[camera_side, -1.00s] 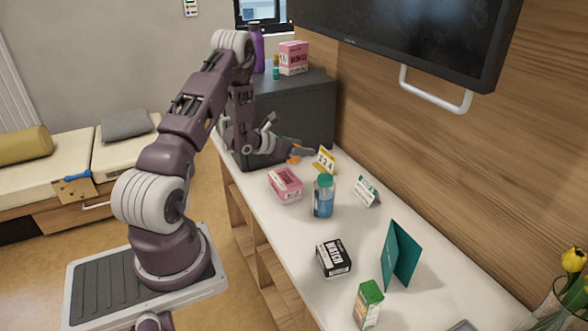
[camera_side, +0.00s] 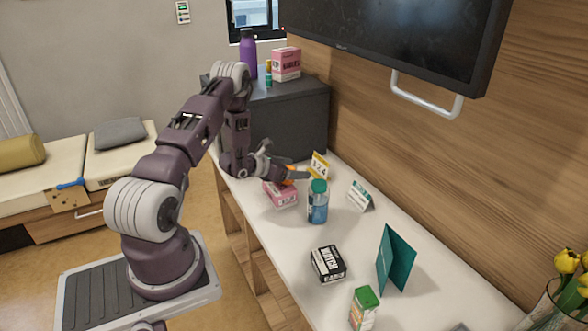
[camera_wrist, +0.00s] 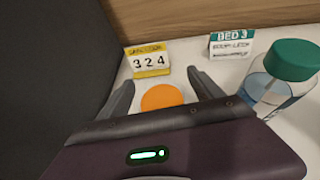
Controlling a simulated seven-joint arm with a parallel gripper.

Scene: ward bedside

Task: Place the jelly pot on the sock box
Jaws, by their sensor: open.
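The jelly pot, seen as an orange round top (camera_wrist: 161,97), lies between the spread fingers of my gripper (camera_wrist: 162,88) in the wrist view, with gaps on both sides. In the side view a small orange part of the pot (camera_side: 291,176) shows at my gripper (camera_side: 297,176), at the back top edge of a pink box (camera_side: 281,196). This pink box on the white counter looks like the sock box; its print is too small to read. The gripper partly hides the pot, so I cannot tell whether the pot touches the box.
A blue bottle with a green cap (camera_side: 318,204) stands close to the right of the pink box. A yellow number card (camera_side: 319,166) and a bed sign (camera_side: 360,196) stand behind. A black-and-white box (camera_side: 328,264) is nearer. A dark cabinet (camera_side: 290,125) rises behind.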

